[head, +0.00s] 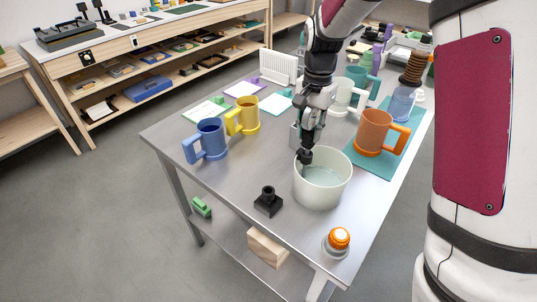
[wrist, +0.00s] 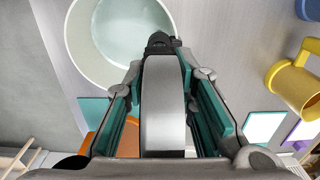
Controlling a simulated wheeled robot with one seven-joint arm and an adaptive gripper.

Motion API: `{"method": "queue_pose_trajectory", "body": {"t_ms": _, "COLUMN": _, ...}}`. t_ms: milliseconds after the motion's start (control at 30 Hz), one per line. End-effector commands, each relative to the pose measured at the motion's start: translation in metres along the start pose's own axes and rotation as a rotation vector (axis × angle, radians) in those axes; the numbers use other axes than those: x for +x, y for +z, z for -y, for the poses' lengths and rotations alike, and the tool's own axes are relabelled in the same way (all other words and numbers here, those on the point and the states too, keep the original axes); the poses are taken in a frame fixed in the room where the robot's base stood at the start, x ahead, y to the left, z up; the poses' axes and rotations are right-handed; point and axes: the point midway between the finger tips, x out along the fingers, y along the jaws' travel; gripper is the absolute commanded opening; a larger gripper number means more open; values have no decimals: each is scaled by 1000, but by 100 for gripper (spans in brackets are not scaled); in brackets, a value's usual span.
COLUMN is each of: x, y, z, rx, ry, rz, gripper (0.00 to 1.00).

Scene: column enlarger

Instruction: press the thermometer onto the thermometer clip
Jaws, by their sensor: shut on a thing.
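My gripper (head: 312,128) is above the rim of a pale round tub of water (head: 337,194). In the wrist view, my gripper's teal-lined fingers (wrist: 168,100) are shut on a wide, smooth grey piece, which I take to be the thermometer (wrist: 163,100). A small black part (head: 304,156) sits at the tub's rim directly below my gripper, and it also shows at the rim in the wrist view (wrist: 162,41). It looks like the thermometer clip. The thermometer's lower end is at or very close to it; I cannot tell whether it is seated. My gripper hides most of the thermometer.
An orange mug (head: 373,131) stands on a teal mat right of the tub. Blue (head: 211,139) and yellow (head: 247,116) mugs stand left. The left front tabletop is clear.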

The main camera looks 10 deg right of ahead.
Motion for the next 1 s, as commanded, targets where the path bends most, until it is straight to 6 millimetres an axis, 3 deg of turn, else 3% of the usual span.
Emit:
{"method": "queue_pose_trajectory", "body": {"t_ms": 767, "x": 10, "y": 0, "z": 0, "rx": 0, "ry": 0, "rz": 0, "gripper": 0}}
{"method": "queue_pose_trajectory", "body": {"t_ms": 800, "x": 10, "y": 0, "z": 0, "rx": 0, "ry": 0, "rz": 0, "gripper": 31}}
{"method": "queue_pose_trajectory", "body": {"t_ms": 900, "x": 10, "y": 0, "z": 0, "rx": 0, "ry": 0, "rz": 0, "gripper": 48}}
{"method": "queue_pose_trajectory", "body": {"t_ms": 1000, "x": 10, "y": 0, "z": 0, "rx": 0, "ry": 0, "rz": 0, "gripper": 48}}
